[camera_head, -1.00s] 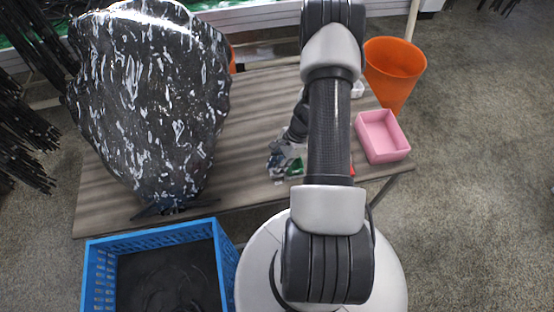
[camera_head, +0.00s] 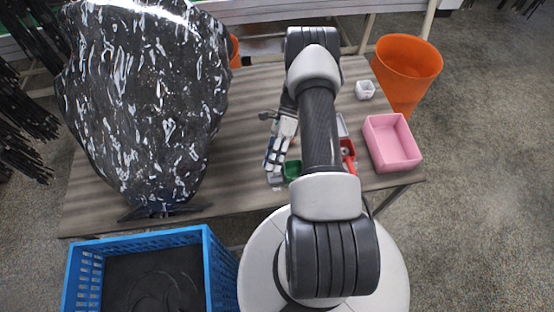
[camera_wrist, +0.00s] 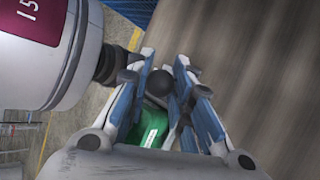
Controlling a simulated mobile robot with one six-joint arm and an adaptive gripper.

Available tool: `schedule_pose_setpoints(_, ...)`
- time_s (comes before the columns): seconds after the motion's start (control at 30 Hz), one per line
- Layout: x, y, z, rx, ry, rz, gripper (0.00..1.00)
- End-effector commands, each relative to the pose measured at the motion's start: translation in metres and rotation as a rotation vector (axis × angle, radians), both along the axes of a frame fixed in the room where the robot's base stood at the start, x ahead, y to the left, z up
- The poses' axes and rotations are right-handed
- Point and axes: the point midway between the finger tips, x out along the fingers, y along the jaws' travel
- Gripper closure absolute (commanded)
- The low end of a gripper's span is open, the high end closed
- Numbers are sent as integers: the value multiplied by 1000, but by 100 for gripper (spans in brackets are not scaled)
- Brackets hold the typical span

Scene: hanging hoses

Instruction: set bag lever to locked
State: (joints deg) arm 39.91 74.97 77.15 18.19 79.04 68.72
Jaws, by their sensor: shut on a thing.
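My gripper (camera_head: 275,180) is low over the table, between the black speckled bag-like sheet and my arm. In the wrist view its blue and white fingers (camera_wrist: 165,66) are closed around a dark round knob (camera_wrist: 160,82). I cannot tell whether this knob belongs to the bag lever, and I make out no lock mark. A green thing (camera_wrist: 150,130) shows between and behind the fingers. It looks like the small green box (camera_head: 293,171) beside the gripper in the head view. The black sheet (camera_head: 145,100) with white flecks stands upright on a dark foot at the table's left.
The wooden table (camera_head: 240,130) holds a pink box (camera_head: 391,143), a small white cup (camera_head: 365,89) and a red box (camera_head: 348,150) partly behind my arm. An orange bin (camera_head: 407,68) stands at the right. A blue crate (camera_head: 215,270) stands in front. Dark hoses hang at the left.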

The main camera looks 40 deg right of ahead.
Motion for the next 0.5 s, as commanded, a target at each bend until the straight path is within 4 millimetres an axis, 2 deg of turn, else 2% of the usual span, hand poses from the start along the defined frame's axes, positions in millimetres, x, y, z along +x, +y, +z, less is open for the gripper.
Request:
schedule_pose_setpoints(0.03, -7, 4, -5, 23, 36, 7, 100)
schedule_pose_setpoints(0.5, -9, 7, -2, 66, 103, 6, 100)
